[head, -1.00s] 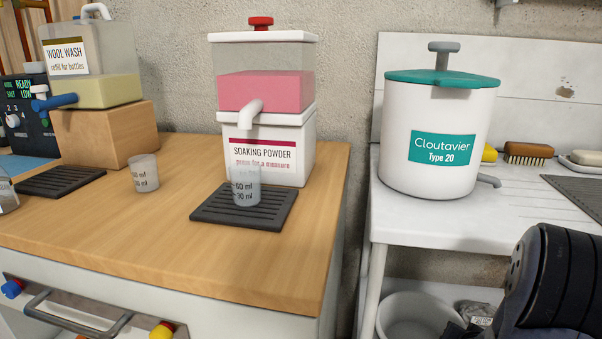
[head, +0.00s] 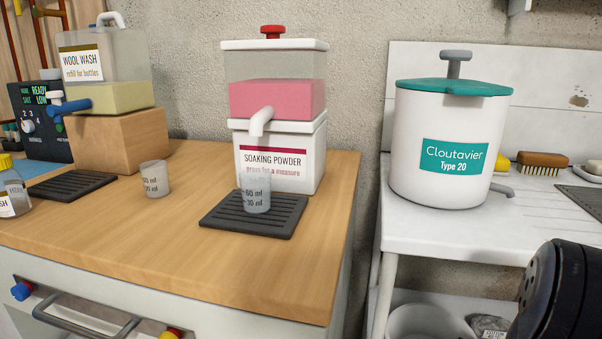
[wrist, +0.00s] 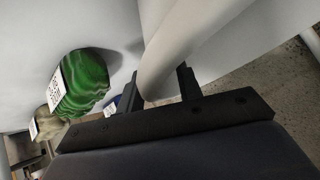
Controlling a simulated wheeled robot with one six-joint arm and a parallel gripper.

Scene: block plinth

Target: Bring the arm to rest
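My gripper (wrist: 160,88) shows in the wrist view, with its two dark fingers standing apart. A thick pale grey curved pipe (wrist: 165,65) shows between and beyond the fingers. I cannot tell how close it is, and nothing looks clamped. In the head view a dark rounded part of my arm (head: 565,290) is at the lower right corner. My fingers are outside that view.
A white pot with a teal lid (head: 448,150) stands on the white counter (head: 440,228). A soaking powder dispenser (head: 275,105) stands on the wooden worktop (head: 150,235), with a measuring cup (head: 256,193) on its black grate. A green striped bundle (wrist: 85,82) shows in the wrist view.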

